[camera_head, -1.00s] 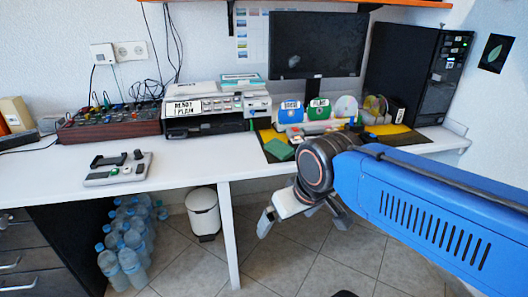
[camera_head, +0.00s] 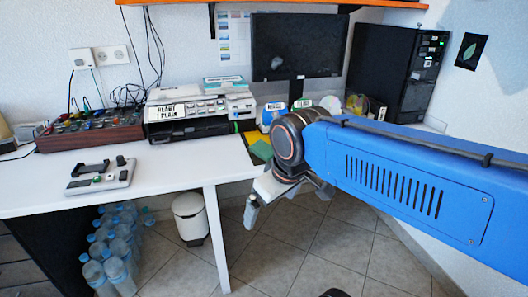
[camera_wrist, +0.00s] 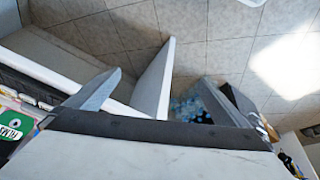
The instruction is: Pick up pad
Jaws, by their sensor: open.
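A flat green pad (camera_head: 261,150) lies on the desk, near the front edge of a dark and yellow mat, in the head view. My arm hides much of the mat to its right. My gripper (camera_head: 287,207) hangs in front of the desk, over the floor, lower in the picture than the pad and apart from it. In the wrist view my gripper (camera_wrist: 170,80) has its two fingers spread wide with nothing between them.
The white desk (camera_head: 178,180) is bare in its middle. A button box (camera_head: 101,176) sits at left, a printer (camera_head: 200,110) and mixer (camera_head: 90,130) behind. A bin (camera_head: 190,218) and bottles (camera_head: 116,245) are under the desk.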

